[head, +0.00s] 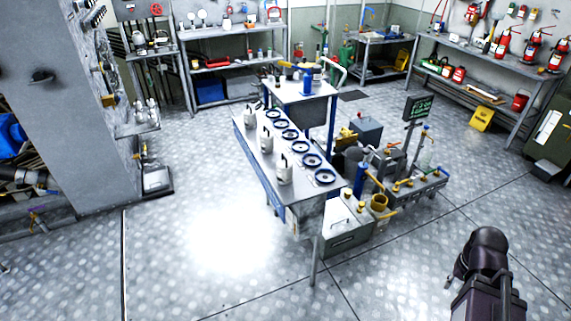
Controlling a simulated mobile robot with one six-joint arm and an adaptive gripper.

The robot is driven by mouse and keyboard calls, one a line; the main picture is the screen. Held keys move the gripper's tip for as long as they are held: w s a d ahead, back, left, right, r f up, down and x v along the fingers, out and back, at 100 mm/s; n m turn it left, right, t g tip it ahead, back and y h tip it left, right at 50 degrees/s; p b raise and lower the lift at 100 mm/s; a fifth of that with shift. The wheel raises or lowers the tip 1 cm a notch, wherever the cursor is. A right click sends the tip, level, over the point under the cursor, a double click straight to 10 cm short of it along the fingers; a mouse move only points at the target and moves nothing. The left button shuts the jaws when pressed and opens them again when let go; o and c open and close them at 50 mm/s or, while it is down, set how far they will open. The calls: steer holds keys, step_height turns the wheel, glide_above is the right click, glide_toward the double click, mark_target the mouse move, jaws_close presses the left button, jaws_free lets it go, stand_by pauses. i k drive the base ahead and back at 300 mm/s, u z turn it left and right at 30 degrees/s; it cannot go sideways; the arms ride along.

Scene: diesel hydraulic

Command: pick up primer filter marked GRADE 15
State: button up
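A grey workbench (262,168) stands mid-room. Three pale canisters with dark upright handles stand along its left side: a far one (250,120), a middle one (267,140) and a near one (284,172). Several dark round rings lie in a row on its right side, the nearest one (325,178) by the front corner. Any of these may be filters; no GRADE 15 marking is readable at this size. Part of my dark arm shows at the lower right, well apart from the bench. My gripper's fingers are not visible.
Machinery with a green-lit display (418,107) and a grey tank (345,228) crowds the bench's right side. Loaded shelves line the back and right walls. A yellow floor sign (481,119) stands at the right. Open floor lies left and in front.

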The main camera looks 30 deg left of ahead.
mark_target(284, 167)
steer(key=i, duration=1.05)
steer(key=z, duration=0.6)
steer(key=k, duration=0.1)
steer(key=u, duration=2.4)
steer(key=i, duration=0.6)
steer(key=z, duration=0.05)
